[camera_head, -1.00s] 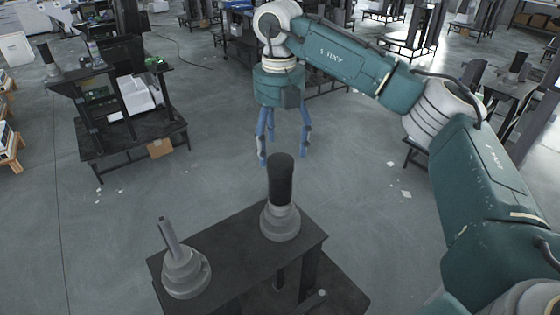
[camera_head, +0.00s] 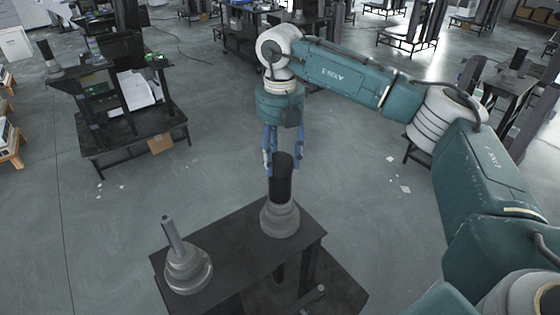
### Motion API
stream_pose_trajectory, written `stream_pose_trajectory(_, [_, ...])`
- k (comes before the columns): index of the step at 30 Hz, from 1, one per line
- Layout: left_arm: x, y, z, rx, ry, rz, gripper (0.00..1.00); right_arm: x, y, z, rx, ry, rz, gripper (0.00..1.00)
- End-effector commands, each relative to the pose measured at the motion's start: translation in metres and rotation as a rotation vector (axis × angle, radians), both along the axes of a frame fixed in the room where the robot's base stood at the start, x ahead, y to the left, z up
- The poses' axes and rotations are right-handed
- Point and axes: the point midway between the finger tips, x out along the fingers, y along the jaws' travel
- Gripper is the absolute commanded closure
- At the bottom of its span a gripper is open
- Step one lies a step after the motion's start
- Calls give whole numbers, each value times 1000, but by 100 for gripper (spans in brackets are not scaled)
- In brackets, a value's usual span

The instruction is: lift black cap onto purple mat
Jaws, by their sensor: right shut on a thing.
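The black cap (camera_head: 282,180) stands upright on the right-hand grey stepped base (camera_head: 280,220), on a dark stand (camera_head: 232,245). My right gripper (camera_head: 283,162) hangs from above with its blue fingers at the cap's upper part, one on each side. It is shut on the cap. The exact finger contact is hard to see. The cap is still down at the base, with no visible gap. No purple mat shows in this view. My left gripper is not in view.
A second grey stepped base with a thin bare post (camera_head: 186,270) stands left on the same stand. A dark workbench (camera_head: 130,135) with equipment is at the far left. Other tables stand at the back. The grey floor between is mostly clear.

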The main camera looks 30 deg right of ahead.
Motion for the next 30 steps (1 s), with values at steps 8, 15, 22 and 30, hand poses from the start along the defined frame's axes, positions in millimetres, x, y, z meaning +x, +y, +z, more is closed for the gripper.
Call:
stream_pose_trajectory(8, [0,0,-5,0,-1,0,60,1,0,13,1,-4,0,81])
stream_pose_trajectory(15, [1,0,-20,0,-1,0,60,2,1,55,2,-8,-1,81])
stream_pose_trajectory(22, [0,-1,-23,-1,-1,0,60,1,0,120,0,-7,-2,81])
stream_pose_trajectory(30, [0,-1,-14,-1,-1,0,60,1,0,174,-2,-4,-1,81])
